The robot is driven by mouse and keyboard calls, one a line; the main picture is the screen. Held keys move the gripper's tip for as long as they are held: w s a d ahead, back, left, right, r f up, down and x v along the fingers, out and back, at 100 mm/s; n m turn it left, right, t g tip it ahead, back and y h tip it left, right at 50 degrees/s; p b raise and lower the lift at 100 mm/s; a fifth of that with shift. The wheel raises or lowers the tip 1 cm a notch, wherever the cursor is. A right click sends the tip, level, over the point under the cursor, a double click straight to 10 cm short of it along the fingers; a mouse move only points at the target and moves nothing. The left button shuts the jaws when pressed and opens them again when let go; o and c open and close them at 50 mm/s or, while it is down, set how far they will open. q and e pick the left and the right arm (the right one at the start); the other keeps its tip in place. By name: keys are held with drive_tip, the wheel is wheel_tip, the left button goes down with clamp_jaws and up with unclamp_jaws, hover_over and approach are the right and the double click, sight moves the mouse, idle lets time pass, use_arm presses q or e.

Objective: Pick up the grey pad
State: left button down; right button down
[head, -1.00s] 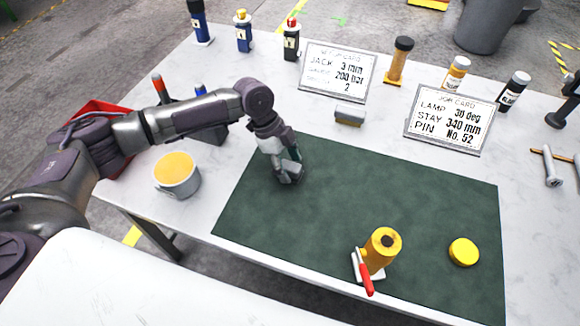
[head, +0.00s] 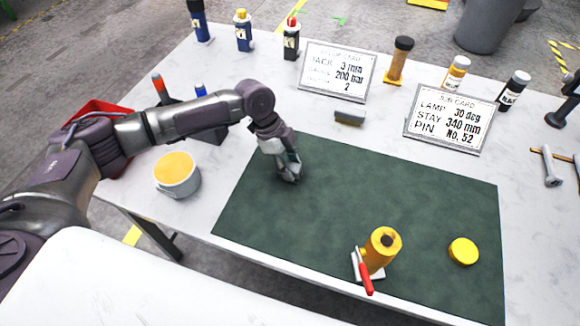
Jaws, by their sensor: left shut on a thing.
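My left gripper (head: 289,178) reaches down to the upper left part of the dark green mat (head: 400,215). It is shut on the grey pad, which is small and mostly hidden between and behind the fingers, so its outline is hard to make out. The fingertips are at or just above the mat surface. My right gripper is not in view.
A grey block with a tan edge (head: 349,117) lies behind the mat. A yellow cylinder with a red lever (head: 381,250) and a yellow disc (head: 463,251) are on the mat. A cup (head: 177,176) stands left. Two cards (head: 337,70) (head: 450,118) stand behind. The mat's middle is clear.

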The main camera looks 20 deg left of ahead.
sight(300, 169)
use_arm(q)
drive_tip(key=shift+r, duration=0.35)
drive_tip(key=r, duration=0.2)
drive_tip(key=d+r+b, duration=0.1)
drive_tip(key=shift+s+r, duration=0.15)
drive_tip(key=shift+r, duration=0.2)
drive_tip(key=s+d+r+b, duration=0.2)
drive_tip(key=d+r, duration=0.4)
drive_tip(key=d, duration=0.4)
drive_tip(key=shift+s+r, duration=0.3)
drive_tip(key=shift+s, duration=0.4)
drive_tip(key=c, duration=1.4)
unclamp_jaws()
drive_tip(key=c, duration=0.4)
